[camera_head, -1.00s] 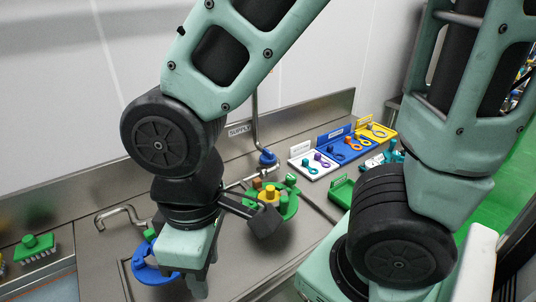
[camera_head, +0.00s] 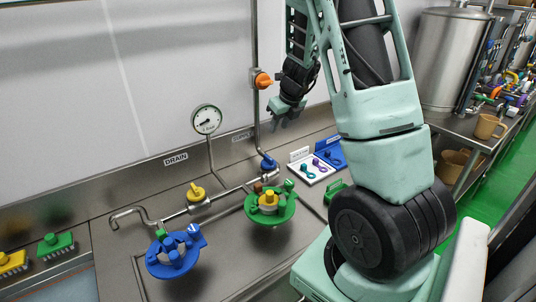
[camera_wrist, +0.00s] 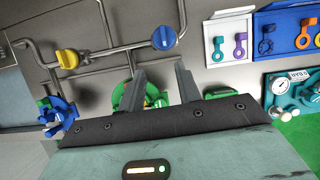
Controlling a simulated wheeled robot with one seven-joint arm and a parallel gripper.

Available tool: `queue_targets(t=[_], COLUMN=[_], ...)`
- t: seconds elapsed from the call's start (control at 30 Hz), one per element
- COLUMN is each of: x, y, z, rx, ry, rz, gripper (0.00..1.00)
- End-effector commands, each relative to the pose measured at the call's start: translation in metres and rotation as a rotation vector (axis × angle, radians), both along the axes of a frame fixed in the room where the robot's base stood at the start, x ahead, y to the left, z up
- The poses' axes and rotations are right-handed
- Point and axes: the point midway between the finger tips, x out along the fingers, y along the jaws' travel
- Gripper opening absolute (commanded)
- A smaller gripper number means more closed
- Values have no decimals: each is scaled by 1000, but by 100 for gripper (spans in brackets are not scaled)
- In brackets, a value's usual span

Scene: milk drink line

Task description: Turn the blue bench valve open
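The blue bench valve (camera_head: 268,164) sits on the steel pipework at the back of the bench, at the foot of a vertical pipe. In the wrist view the blue valve (camera_wrist: 165,37) shows as a round blue knob with a small white mark, beyond the fingertips. My gripper (camera_head: 287,122) is raised above the bench, up and to the right of the valve, and not touching it. In the wrist view my gripper (camera_wrist: 161,78) has its two fingers apart with nothing held between them. Whether the valve is open or closed I cannot tell.
A yellow valve (camera_head: 196,193) stands left on the same pipework, and an orange valve (camera_head: 262,79) is higher on the vertical pipe. A gauge (camera_head: 207,120) rises between. Tool trays (camera_head: 312,178) are right.

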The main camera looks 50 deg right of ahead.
Motion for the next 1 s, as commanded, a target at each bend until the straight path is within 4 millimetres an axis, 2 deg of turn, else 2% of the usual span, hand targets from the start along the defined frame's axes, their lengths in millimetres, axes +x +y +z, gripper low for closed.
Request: queue_targets(t=[0.07,0.27,0.8,1.0], x=[-2,6,48,59], y=[-8,-10,-19,-22], z=[-3,-27,-129,-152], rx=[5,7,8,6], ry=[-2,-1,-1,-2], rz=[-43,-47,-40,-39], gripper=[34,34,34,34])
